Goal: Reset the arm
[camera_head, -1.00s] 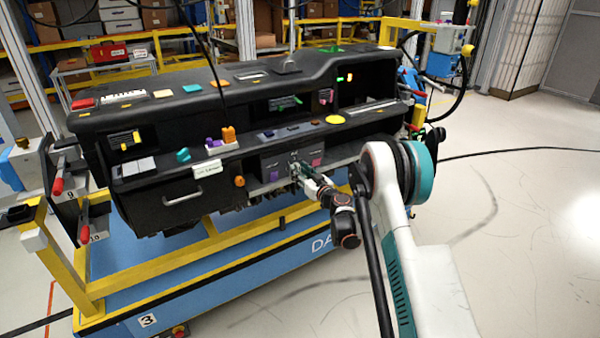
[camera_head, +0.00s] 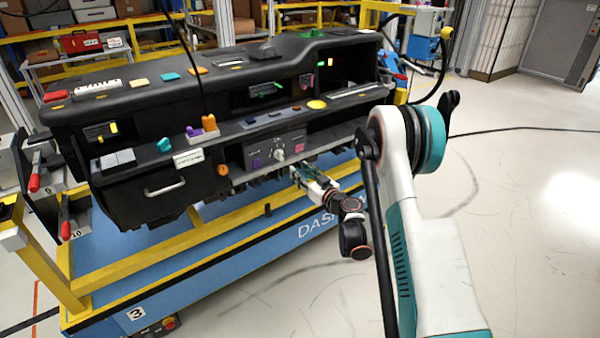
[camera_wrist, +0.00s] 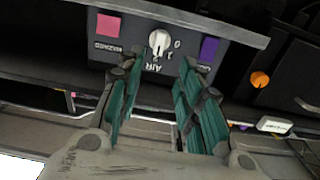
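My gripper (camera_wrist: 157,95) is open and empty in the wrist view, its two teal-lined fingers spread apart. It points at the dashboard's lower panel, where a white rotary knob (camera_wrist: 158,40) with AIR lettering sits between a pink square (camera_wrist: 108,26) and a purple one (camera_wrist: 208,49). The knob lies beyond the fingertips, apart from them. In the head view my gripper (camera_head: 298,174) is just below and right of the knob (camera_head: 278,154), in front of the dashboard's lower edge. My arm bends back to the right.
The black dashboard (camera_head: 190,90) rests on a blue and yellow cart (camera_head: 240,262). An orange knob (camera_wrist: 260,79) and a drawer handle (camera_head: 165,187) are left of the panel in the head view. Open floor (camera_head: 530,230) lies to the right.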

